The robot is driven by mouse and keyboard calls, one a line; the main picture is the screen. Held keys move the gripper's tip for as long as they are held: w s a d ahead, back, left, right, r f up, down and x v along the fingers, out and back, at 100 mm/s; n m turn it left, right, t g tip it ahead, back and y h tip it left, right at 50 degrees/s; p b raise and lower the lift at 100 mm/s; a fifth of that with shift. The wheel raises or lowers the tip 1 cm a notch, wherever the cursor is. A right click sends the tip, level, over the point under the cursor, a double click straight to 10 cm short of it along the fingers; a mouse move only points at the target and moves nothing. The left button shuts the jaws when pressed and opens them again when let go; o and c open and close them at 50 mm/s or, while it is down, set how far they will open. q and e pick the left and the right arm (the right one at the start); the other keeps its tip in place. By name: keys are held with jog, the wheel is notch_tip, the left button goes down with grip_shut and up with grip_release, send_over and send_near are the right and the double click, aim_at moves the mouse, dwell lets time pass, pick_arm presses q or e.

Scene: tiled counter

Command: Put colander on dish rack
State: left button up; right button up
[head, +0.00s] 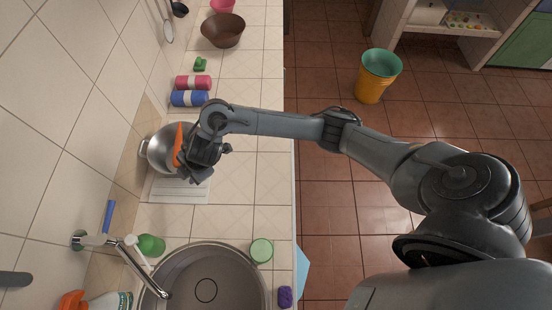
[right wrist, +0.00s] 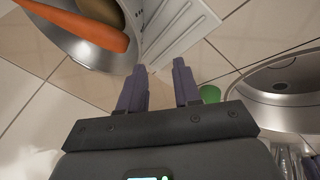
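The metal colander (head: 158,157) stands on the counter by the wall, partly hidden by my right arm in the head view. It also shows at the upper left of the right wrist view (right wrist: 62,42), with a carrot (right wrist: 85,22) and a brown rounded item in it. The white slatted dish rack (head: 180,191) lies flat between colander and sink; it is at the top of the right wrist view (right wrist: 178,28). My right gripper (right wrist: 160,75) is open, with both fingers apart and nothing between them, beside the colander and rack. My left gripper is not in view.
The sink (head: 205,270) with its faucet (head: 125,255) is below the rack. A green bottle (head: 150,245) and a green container (head: 261,250) stand at its rim. Blue (head: 188,99) and pink (head: 193,83) rolls and a brown bowl (head: 223,30) are farther up the counter.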

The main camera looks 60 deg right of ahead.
jog(key=s+a+m+t+y, duration=0.1)
jog(key=s+a+m+t, duration=0.1)
jog(key=s+a+m, duration=0.4)
jog(key=s+d+f+m+g+h, duration=0.1)
jog(key=s+d+m, duration=0.3)
jog(key=s, duration=0.6)
jog(key=s+d+f+m+g+h, duration=0.1)
jog(key=s+d+m, duration=0.3)
jog(key=s+d, duration=0.5)
jog(key=shift+s+d+f+g+h, duration=0.2)
jog(key=shift+s+g+h, duration=0.45)
jog(key=shift+s, duration=0.55)
jog(key=shift+r, duration=0.1)
notch_tip(320, 180, up, 8)
jog(key=p, duration=0.8)
